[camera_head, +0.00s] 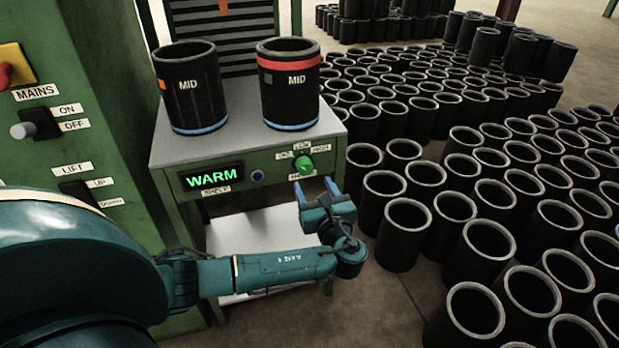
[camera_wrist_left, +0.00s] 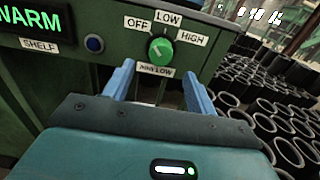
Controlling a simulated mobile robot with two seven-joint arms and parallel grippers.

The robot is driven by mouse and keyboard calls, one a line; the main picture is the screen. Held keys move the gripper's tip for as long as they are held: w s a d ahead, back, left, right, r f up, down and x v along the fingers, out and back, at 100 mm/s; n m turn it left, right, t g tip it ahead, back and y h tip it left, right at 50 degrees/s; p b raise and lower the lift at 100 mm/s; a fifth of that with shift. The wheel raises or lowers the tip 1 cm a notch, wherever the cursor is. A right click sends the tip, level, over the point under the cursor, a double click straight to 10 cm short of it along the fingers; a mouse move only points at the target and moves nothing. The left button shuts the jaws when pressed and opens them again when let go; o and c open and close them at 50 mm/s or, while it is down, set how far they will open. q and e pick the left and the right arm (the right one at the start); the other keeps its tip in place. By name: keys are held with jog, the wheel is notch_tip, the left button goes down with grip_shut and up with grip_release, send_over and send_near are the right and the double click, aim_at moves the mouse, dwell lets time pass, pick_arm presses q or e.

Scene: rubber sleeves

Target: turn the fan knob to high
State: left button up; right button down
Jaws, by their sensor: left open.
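The green fan knob (camera_head: 304,166) is on the front panel of the green cabinet. In the left wrist view the knob (camera_wrist_left: 160,50) has labels OFF, LOW and HIGH around its top, and a partly hidden label below it. A white mark on the knob points to the upper right, near LOW; its exact setting is hard to tell. My left gripper (camera_head: 317,190) is open and empty, just below and in front of the knob. In the wrist view its two blue fingers (camera_wrist_left: 160,85) stand apart on either side, below the knob. My right gripper is not in view.
A display (camera_head: 212,178) reading WARM and a blue button (camera_head: 257,176) are left of the knob. Two black MID sleeves (camera_head: 190,90) stand on the cabinet top (camera_head: 235,137). Many black sleeves (camera_head: 404,225) crowd the floor at right. A green mains panel (camera_head: 110,100) stands at left.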

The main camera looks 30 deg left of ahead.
aim_at(306, 171)
pick_arm(q)
jog(key=shift+b+x, duration=0.4)
jog(key=shift+x, duration=2.35)
jog(key=shift+c, duration=0.5)
jog(key=c, duration=0.9)
